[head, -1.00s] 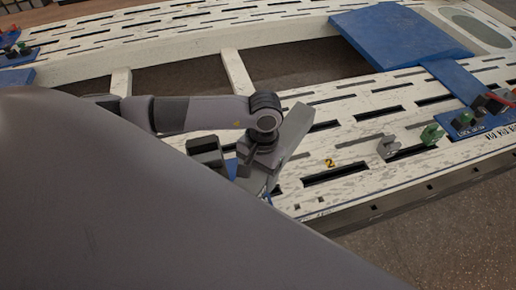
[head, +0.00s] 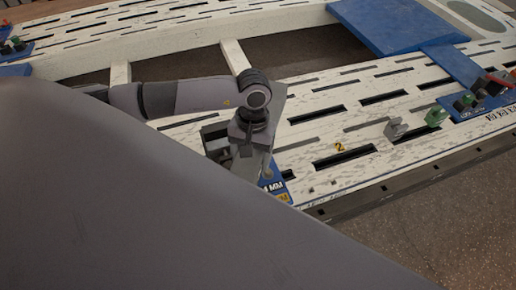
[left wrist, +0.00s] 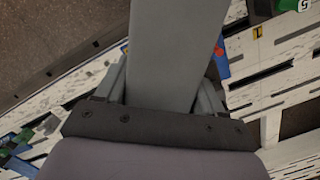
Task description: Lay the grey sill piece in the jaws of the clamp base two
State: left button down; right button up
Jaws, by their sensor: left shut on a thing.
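My left gripper (head: 250,158) is shut on the grey sill piece (head: 277,104) and holds it over the slotted white bench. In the left wrist view the sill piece (left wrist: 172,50) runs away from between the fingers (left wrist: 165,92). In the head view, my wrist hides part of it. A yellow 2 mark (head: 339,147) is on the bench, right of the gripper. A blue plate with lettering (head: 274,187) shows just below the gripper, mostly hidden; I cannot tell whether it is clamp base two. My right gripper is not in view.
A grey clamp part (head: 396,129) and a green one (head: 436,116) stand on the bench to the right. A blue base (head: 466,108) with dark and red parts lies beyond them. A large blue panel (head: 392,25) is at the back. My own body covers the lower left.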

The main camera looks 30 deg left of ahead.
pick_arm(q)
jog(key=w+a+n+t+b, duration=0.1)
jog(key=w+a+n+b, duration=0.2)
jog(key=a+n, duration=0.3)
jog(key=w+a+n+t+b, duration=0.1)
jog(key=w+a+n+b, duration=0.2)
jog(key=a+n, duration=0.3)
jog(key=w+a+r+n+b, duration=0.1)
jog(key=w+a+n+b, duration=0.2)
jog(key=n, duration=1)
jog(key=a+b, duration=0.1)
jog(key=a, duration=0.2)
jog(key=shift+t+h+b, duration=0.3)
jog(key=shift+t+b, duration=0.05)
jog(key=shift+t, duration=0.05)
jog(key=shift+r, duration=0.15)
jog(key=shift+f+b, duration=2.5)
jog(key=shift+f, duration=1.8)
